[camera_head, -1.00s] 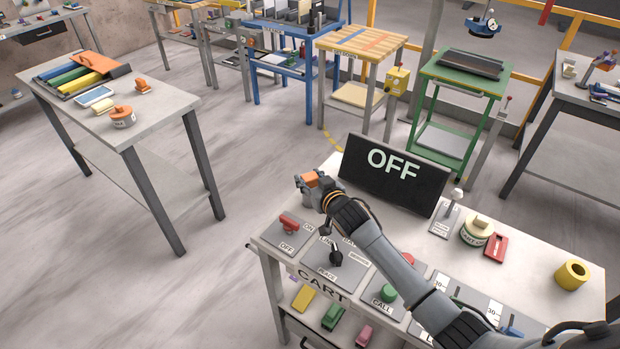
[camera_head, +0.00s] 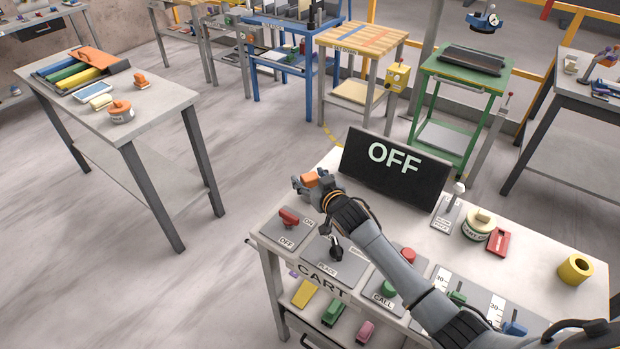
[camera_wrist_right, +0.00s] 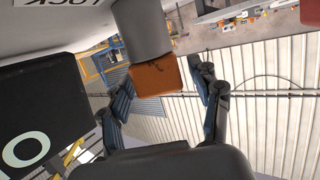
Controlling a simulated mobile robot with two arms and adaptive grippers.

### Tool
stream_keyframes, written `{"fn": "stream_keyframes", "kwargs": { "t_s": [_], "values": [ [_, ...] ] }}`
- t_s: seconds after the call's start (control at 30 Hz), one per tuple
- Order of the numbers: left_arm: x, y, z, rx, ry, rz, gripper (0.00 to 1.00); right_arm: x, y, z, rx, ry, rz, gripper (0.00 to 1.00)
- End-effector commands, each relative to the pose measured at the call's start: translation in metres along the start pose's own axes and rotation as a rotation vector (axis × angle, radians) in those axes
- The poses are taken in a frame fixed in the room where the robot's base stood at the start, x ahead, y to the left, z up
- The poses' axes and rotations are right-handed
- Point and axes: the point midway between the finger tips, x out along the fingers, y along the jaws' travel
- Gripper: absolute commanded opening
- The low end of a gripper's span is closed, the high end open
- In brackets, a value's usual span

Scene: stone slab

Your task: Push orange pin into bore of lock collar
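The orange pin (camera_head: 309,180) is at the far left corner of the cart, left of the OFF sign. In the right wrist view its orange block (camera_wrist_right: 155,78) lies in line with a grey cylinder (camera_wrist_right: 142,28), probably the lock collar, and meets its end. The bore and any shaft inside are hidden. My right gripper (camera_head: 310,184) is at the orange pin. In the wrist view its two fingers (camera_wrist_right: 166,92) stand apart on either side of the orange block, with a gap visible on the right. My left gripper is not in view.
The dark OFF sign (camera_head: 395,171) stands close beside my right gripper. A red switch (camera_head: 289,217) and a black lever (camera_head: 336,246) are on the cart top (camera_head: 540,250) nearby. A yellow ring (camera_head: 575,269) sits at its right. Open floor lies left of the cart.

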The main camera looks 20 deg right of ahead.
Motion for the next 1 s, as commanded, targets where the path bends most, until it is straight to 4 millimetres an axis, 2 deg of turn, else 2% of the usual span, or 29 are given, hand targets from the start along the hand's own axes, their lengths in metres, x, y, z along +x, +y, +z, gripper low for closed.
{"fn": "stream_keyframes", "kwargs": {
  "t_s": [0.27,0.37,0.47,0.8,1.0],
  "values": [
    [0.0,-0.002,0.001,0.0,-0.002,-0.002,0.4,0.0,0.0,0.001,0.0,-0.003,0.001,0.69],
    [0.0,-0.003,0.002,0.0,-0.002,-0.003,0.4,-0.001,0.0,-0.004,0.0,-0.001,0.0,0.69],
    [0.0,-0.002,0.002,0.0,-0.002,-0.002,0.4,-0.005,0.001,-0.017,-0.001,0.002,0.0,0.69],
    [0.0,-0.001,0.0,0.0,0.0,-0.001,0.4,-0.024,0.0,-0.078,-0.001,0.003,0.0,0.69],
    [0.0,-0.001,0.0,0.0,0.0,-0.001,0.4,-0.029,0.0,-0.094,0.0,0.0,0.0,0.69]
  ]
}}
